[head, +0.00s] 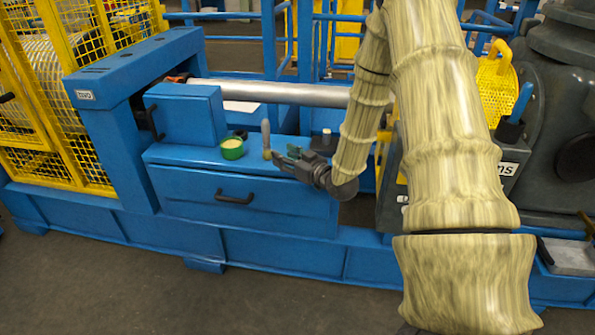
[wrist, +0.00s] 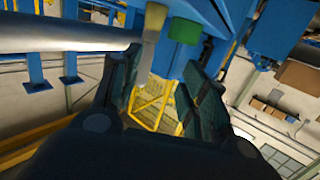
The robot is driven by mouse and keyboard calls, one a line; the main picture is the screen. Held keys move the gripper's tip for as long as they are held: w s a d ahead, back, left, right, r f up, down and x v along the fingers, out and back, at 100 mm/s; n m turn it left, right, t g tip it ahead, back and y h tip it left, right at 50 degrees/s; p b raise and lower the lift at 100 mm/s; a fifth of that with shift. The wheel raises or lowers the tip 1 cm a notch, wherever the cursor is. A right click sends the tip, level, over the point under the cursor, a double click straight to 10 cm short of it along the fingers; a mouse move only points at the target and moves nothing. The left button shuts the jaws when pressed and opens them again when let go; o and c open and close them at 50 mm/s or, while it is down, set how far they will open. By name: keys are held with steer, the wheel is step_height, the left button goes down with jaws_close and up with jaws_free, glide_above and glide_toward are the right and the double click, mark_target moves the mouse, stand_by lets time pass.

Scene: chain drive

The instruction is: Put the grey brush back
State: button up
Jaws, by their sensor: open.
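The grey brush (head: 266,133) stands upright on the blue ledge, grey handle up and pale bristles down. A green cup (head: 232,149) with pale contents stands just left of it. My gripper (head: 284,158) is open, low over the ledge, close to the right of the brush. In the wrist view the brush (wrist: 148,50) shows beyond and between my two open fingers (wrist: 160,88), with the green cup (wrist: 185,31) beside it. Whether a finger touches the brush cannot be told.
A blue block (head: 186,113) stands left of the cup, and a steel roller (head: 268,92) runs above the ledge. A small pale-topped object (head: 326,135) is behind my wrist. A blue-handled thing (head: 523,98) stands in a dark holder at the right. A drawer (head: 236,198) is below.

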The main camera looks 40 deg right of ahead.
steer(key=s+a+f+g, duration=0.3)
steer(key=s+a+f, duration=0.25)
steer(key=f, duration=0.35)
steer(key=s+a+f+g, duration=0.3)
steer(key=s+a+f, duration=0.25)
steer(key=f, duration=0.25)
steer(key=s+a+f+g, duration=0.35)
steer(key=a+f, duration=0.25)
steer(key=f, duration=0.3)
steer(key=s+a+f+g, duration=0.2)
steer(key=s+a+f, duration=0.1)
steer(key=s, duration=0.5)
steer(key=s+a+f+g, duration=0.3)
steer(key=s+a, duration=0.1)
steer(key=s, duration=0.5)
steer(key=s+a+f+m+g+h, duration=0.1)
steer(key=s+a+f+g, duration=0.1)
steer(key=s, duration=0.7)
steer(key=shift+a+f, duration=0.6)
steer(key=shift+a, duration=0.1)
step_height(320, 180, up, 16)
steer(key=p, duration=1.5)
steer(key=shift+f+p, duration=0.15)
steer(key=shift+p, duration=0.25)
